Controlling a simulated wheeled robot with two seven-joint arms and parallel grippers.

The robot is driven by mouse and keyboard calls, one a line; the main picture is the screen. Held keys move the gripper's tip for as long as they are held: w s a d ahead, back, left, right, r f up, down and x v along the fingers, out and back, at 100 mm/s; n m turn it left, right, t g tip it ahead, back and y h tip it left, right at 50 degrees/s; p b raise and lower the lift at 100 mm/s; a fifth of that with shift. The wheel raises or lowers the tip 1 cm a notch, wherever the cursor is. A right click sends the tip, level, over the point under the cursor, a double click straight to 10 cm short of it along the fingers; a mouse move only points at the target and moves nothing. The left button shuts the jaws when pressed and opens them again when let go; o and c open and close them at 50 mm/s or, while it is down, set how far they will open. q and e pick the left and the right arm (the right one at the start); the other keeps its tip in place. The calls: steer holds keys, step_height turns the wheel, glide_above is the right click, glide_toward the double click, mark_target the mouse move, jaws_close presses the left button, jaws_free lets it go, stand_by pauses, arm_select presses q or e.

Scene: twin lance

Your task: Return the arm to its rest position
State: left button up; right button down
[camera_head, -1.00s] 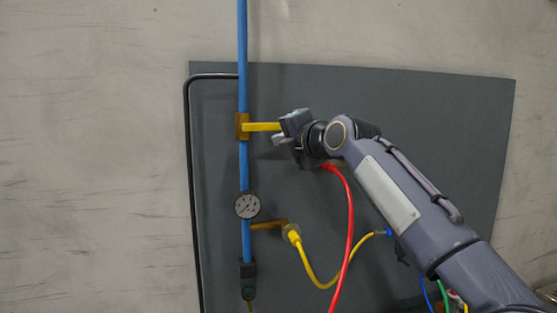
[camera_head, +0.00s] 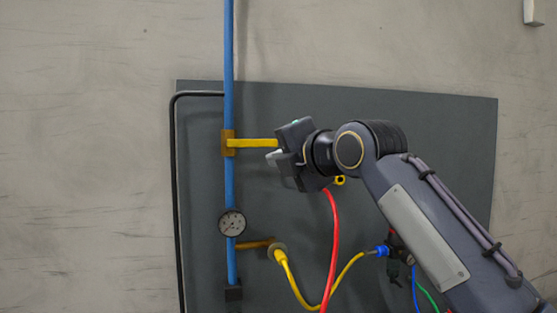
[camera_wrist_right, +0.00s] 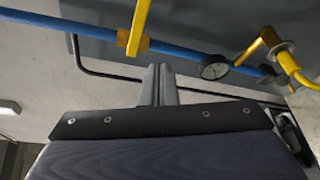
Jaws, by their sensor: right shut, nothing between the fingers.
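My right arm comes in from the lower right of the head view. Its gripper (camera_head: 276,157) is beside the free end of the yellow valve handle (camera_head: 256,143); I cannot tell whether they touch. In the right wrist view the gripper's two fingers (camera_wrist_right: 158,84) are together with nothing between them. The yellow handle (camera_wrist_right: 138,26) lies beyond the fingertips there, sticking out sideways from the blue pipe (camera_wrist_right: 95,35). My left gripper is not in view.
A dark panel (camera_head: 400,120) carries the blue pipe (camera_head: 229,190), a round gauge (camera_head: 232,222) and a yellow hose (camera_head: 300,292). A red hose (camera_head: 331,245) hangs below my wrist. Bare wall lies left and above.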

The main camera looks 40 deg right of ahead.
steer(key=shift+f, duration=0.1)
steer(key=s+a+f+m+g+y, duration=0.15)
steer(key=a+f+m, duration=0.25)
steer(key=f, duration=0.5)
steer(key=s+a+f+m+g+y, duration=0.1)
steer(key=s+a+f+m+g, duration=0.15)
steer(key=f, duration=0.65)
steer(key=s+a+f+m+g+y, duration=0.15)
steer(key=a+f+m, duration=0.3)
steer(key=f, duration=0.45)
steer(key=s+a+f+m+g+y, duration=0.1)
steer(key=s+a+f+m, duration=0.3)
steer(key=f, duration=0.6)
steer(key=s+a+f+m+g+y, duration=0.2)
steer(key=s+a+f+m+g, duration=0.2)
steer(key=f, duration=0.5)
steer(key=s+a+m, duration=0.1)
steer(key=s+m, duration=0.1)
steer(key=m, duration=0.1)
steer(key=shift+s+f, duration=0.35)
steer(key=shift+f, duration=0.05)
steer(key=shift+s, duration=0.1)
